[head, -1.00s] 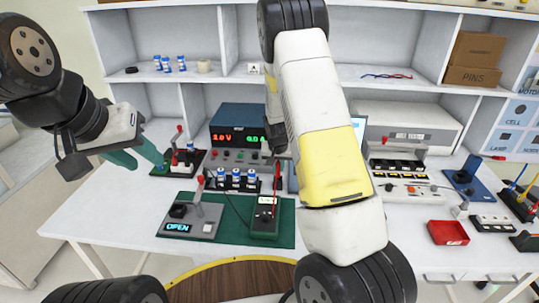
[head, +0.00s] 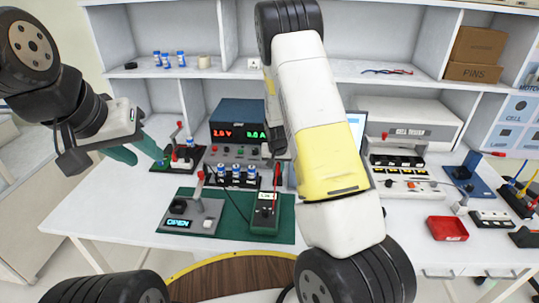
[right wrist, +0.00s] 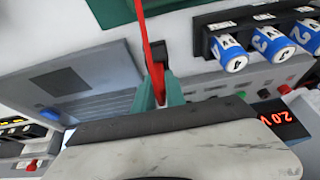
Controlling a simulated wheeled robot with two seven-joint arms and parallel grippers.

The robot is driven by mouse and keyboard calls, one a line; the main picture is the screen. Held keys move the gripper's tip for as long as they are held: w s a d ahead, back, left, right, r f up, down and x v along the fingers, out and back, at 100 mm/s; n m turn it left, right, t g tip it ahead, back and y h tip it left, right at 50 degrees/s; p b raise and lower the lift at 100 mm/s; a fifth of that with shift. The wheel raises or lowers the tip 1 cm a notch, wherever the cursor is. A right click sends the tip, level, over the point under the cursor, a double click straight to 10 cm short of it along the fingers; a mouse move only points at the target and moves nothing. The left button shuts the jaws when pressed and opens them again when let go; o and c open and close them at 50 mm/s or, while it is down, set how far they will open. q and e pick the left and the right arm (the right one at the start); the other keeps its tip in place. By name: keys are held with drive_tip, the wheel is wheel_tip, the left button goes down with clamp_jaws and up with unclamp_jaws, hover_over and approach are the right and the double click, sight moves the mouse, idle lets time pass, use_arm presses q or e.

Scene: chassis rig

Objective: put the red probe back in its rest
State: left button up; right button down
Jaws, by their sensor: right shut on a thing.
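In the head view my own arm mostly hides that gripper. I cannot make out the probe's rest for certain. My left gripper (head: 140,156) is open and empty, its teal fingers spread at the far left beside a black-based lever switch (head: 178,158).
Several blue cells sit in a black holder (head: 236,177) behind the meter. A grey unit reading OPEN (head: 190,215) lies left of it on the green mat (head: 235,237). A power supply (head: 238,130) stands behind.

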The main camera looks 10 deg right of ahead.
drive_tip(key=c, duration=1.3)
unclamp_jaws()
drive_tip(key=shift+v, duration=3.85)
